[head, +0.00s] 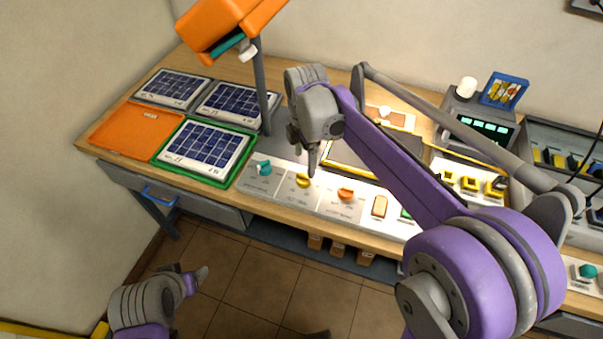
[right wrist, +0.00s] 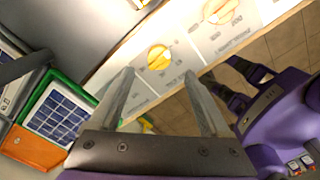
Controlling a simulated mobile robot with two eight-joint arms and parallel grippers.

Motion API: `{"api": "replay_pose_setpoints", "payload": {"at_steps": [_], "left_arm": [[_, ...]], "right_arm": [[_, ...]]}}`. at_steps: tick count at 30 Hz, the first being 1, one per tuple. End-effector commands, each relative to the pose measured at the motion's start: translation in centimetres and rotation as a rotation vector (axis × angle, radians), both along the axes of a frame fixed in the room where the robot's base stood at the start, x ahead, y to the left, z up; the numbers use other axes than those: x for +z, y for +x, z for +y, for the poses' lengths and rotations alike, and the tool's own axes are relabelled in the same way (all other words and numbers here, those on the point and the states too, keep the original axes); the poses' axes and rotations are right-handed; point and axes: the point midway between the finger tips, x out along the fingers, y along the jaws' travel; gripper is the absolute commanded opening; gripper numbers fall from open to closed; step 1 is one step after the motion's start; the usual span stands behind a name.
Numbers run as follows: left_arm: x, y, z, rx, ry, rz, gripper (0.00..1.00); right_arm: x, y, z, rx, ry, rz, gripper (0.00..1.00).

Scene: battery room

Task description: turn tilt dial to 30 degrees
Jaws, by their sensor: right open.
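The tilt dial (head: 303,180) is a yellow knob on the pale control strip (head: 322,203) along the bench's front, between a teal knob (head: 264,168) and an orange knob (head: 345,194). My right gripper (head: 311,165) hangs pointing down just over the tilt dial. The right wrist view shows its two fingers (right wrist: 158,75) spread and empty, with the yellow dial (right wrist: 158,57) beyond the tips, apparently not touched. The dial's pointer angle is too small to read. My left gripper (head: 195,280) is low at the left, away from the bench; its jaw opening is unclear.
Solar panels (head: 206,147) lie on the bench at left, one in a green frame, beside an orange mat (head: 133,131). An orange lamp head (head: 218,22) on a grey post overhangs them. A tan button (head: 379,206) sits right of the knobs. Open floor lies in front.

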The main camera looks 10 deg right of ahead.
Motion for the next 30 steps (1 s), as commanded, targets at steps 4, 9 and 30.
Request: {"api": "replay_pose_setpoints", "payload": {"at_steps": [4,9,30], "left_arm": [[-0.3,-0.1,0.0,0.0,0.0,0.002,0.7],[-0.4,-0.1,0.0,0.0,0.0,0.003,0.7],[-0.5,-0.2,0.0,0.0,0.0,0.003,0.7]], "right_arm": [[-3.1,0.0,0.0,-0.001,0.0,0.0,0.81],[-5.7,0.0,0.0,-0.002,0.0,0.0,0.81],[-7.2,0.0,0.0,-0.002,0.0,-0.001,0.41]]}}
